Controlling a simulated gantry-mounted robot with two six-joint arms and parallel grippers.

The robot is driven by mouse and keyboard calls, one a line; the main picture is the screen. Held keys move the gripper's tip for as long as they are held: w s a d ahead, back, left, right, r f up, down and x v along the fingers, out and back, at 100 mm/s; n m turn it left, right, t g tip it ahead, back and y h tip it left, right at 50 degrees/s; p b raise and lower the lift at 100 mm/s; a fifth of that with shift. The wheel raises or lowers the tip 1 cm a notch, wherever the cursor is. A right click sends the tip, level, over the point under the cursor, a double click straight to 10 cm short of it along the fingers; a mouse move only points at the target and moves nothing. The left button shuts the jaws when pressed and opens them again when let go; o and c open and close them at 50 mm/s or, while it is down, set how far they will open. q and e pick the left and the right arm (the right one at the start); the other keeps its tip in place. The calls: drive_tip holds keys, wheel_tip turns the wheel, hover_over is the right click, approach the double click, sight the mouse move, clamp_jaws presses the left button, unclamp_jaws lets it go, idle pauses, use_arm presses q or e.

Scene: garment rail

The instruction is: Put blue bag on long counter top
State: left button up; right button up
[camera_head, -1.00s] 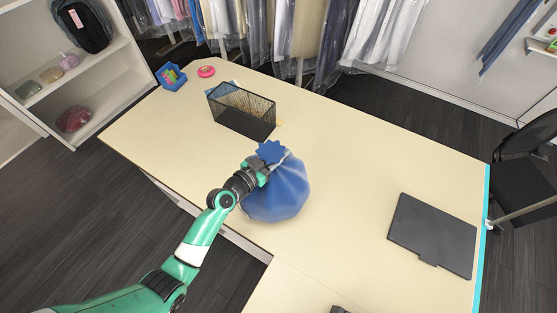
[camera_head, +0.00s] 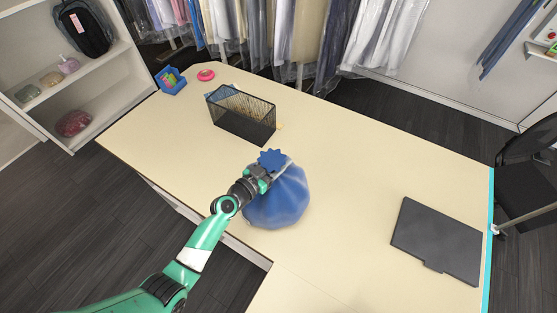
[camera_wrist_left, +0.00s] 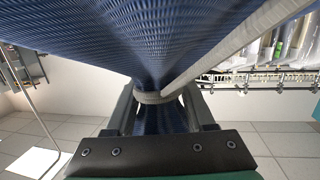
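The blue bag (camera_head: 281,203) is a round, tied sack with a gathered neck and a flared top. In the head view it is at the near edge of the long counter top (camera_head: 350,180). I cannot tell whether its base touches the surface. My left gripper (camera_head: 262,174) is shut on the bag's neck, just below the flared top. In the left wrist view the fingers (camera_wrist_left: 160,112) close around the gathered blue cloth (camera_wrist_left: 150,45) by a pale cord. My right gripper is not in view.
On the counter are a black mesh basket (camera_head: 243,115), a blue box (camera_head: 171,81), a pink ring (camera_head: 206,74) and a dark flat board (camera_head: 437,241). The counter's middle right is clear. Shelves (camera_head: 95,90) stand at left and hanging clothes (camera_head: 300,35) behind.

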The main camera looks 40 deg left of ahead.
use_arm(q)
drive_tip(key=shift+o, duration=0.6)
drive_tip(key=shift+r, duration=0.1)
drive_tip(key=shift+r+p, duration=0.25)
drive_tip(key=shift+p, duration=0.1)
drive_tip(key=s+r+b, duration=0.1)
drive_tip(key=s, duration=1.1)
drive_tip(key=shift+d+r, duration=0.2)
